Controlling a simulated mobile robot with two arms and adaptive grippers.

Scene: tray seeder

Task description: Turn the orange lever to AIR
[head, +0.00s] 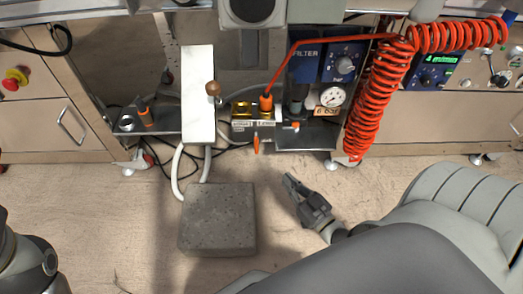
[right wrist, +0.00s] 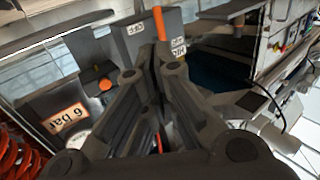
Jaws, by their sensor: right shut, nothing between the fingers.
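The orange lever (head: 256,144) hangs down from the front of a small grey valve block (head: 240,133) with brass fittings on top. In the right wrist view the lever (right wrist: 159,22) stands against the grey block (right wrist: 130,42), which bears small white labels; their text is hard to read. My right gripper (head: 289,180) is below and to the right of the lever in the head view, apart from it. Its fingers (right wrist: 152,75) are shut and empty, pointing towards the block. My left gripper is not in view.
A red coiled hose (head: 370,95) hangs to the right of a pressure gauge (head: 333,97). A white panel (head: 198,95) with a brown knob (head: 213,88) stands left of the valve. A grey stone block (head: 218,220) lies on the floor. A 6 Bar label (right wrist: 68,118) is nearby.

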